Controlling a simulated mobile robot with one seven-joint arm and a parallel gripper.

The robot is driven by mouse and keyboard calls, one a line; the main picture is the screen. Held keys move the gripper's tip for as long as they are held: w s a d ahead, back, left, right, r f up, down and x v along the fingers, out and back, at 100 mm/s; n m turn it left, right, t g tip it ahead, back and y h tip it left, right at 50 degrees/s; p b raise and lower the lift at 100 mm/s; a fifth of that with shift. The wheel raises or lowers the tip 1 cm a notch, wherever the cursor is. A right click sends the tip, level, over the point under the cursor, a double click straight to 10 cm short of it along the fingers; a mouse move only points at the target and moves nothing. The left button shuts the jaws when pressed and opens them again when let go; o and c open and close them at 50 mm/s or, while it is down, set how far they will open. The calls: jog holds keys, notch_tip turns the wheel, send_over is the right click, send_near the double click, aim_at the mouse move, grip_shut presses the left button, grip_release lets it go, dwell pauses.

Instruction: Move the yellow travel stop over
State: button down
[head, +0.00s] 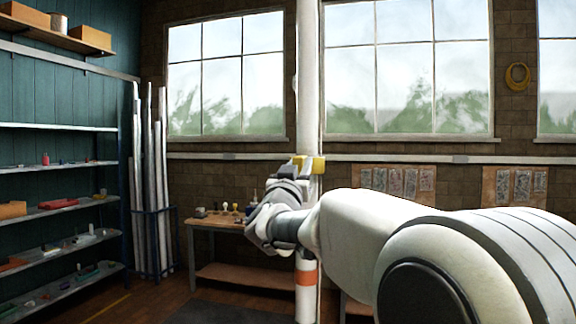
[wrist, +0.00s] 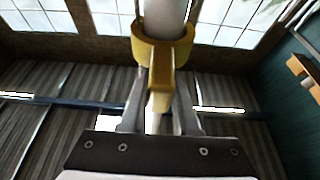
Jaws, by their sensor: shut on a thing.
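The yellow travel stop (head: 318,164) sits on the white vertical mast (head: 309,80) in the head view, a little above the workbench behind. In the wrist view the yellow stop (wrist: 162,50) wraps around the mast (wrist: 165,15) as a collar, with a tab pointing toward my gripper. My gripper (wrist: 158,115) has its two fingers on either side of that tab and is shut on it. In the head view my gripper (head: 297,168) meets the stop from the left, and its fingers are partly hidden by my wrist.
An orange band (head: 306,278) marks the mast lower down. A wooden workbench (head: 215,222) with small items stands behind. Shelves (head: 60,205) line the left wall, with pale pipes (head: 150,180) in a rack beside them. A yellow coil (head: 517,76) hangs at the right.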

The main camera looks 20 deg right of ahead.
notch_tip(320, 180, down, 9)
jog(key=b, duration=0.7)
jog(key=shift+f, duration=0.15)
jog(key=c, duration=0.6)
grip_release()
jog(key=shift+c, duration=0.2)
